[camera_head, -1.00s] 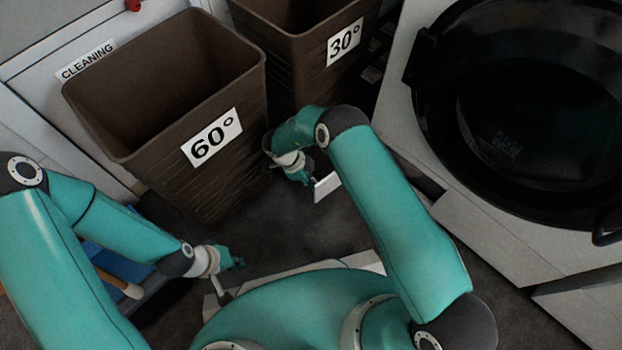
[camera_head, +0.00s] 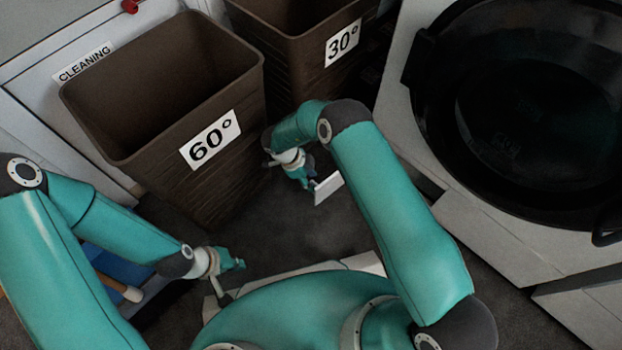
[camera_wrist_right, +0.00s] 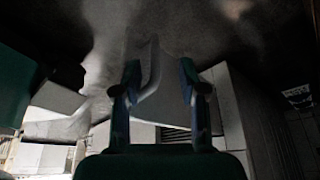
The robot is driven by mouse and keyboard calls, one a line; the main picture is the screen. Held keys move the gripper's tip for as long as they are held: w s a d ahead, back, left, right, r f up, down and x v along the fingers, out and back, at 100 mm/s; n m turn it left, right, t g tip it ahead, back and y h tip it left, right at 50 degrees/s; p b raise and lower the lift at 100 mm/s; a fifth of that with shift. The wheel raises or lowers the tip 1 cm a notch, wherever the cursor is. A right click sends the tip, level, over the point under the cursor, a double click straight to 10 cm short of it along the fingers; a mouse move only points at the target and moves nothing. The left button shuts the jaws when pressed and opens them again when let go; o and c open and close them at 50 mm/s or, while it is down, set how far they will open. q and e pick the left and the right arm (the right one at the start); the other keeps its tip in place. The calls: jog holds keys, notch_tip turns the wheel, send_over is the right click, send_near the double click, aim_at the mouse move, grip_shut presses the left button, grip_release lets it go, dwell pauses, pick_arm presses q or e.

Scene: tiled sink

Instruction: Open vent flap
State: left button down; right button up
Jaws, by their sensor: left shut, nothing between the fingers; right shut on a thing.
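My right gripper (camera_head: 312,184) is low over the dark floor, right of the 60° bin. It is shut on a pale flat piece (camera_head: 328,187). In the right wrist view, a pale angled piece (camera_wrist_right: 172,80) shows between the two fingers of that gripper (camera_wrist_right: 158,75); I cannot tell whether it is the vent flap. Dark slats (camera_wrist_right: 174,136) like a vent grille show behind the fingers. My left gripper (camera_head: 240,265) is shut and empty at the lower left, above the floor. The head view does not clearly show a vent.
A brown bin marked 60° (camera_head: 178,150) stands at the left, with a brown 30° bin (camera_head: 300,40) behind it. A pale appliance with a round black door (camera_head: 520,110) is at the right. A blue object (camera_head: 118,265) lies near my left arm. Dark floor is open between.

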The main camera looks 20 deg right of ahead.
notch_tip(320, 180, up, 8)
jog(key=shift+w+d, duration=0.15)
jog(key=shift+w, duration=0.1)
jog(key=shift+r, duration=0.1)
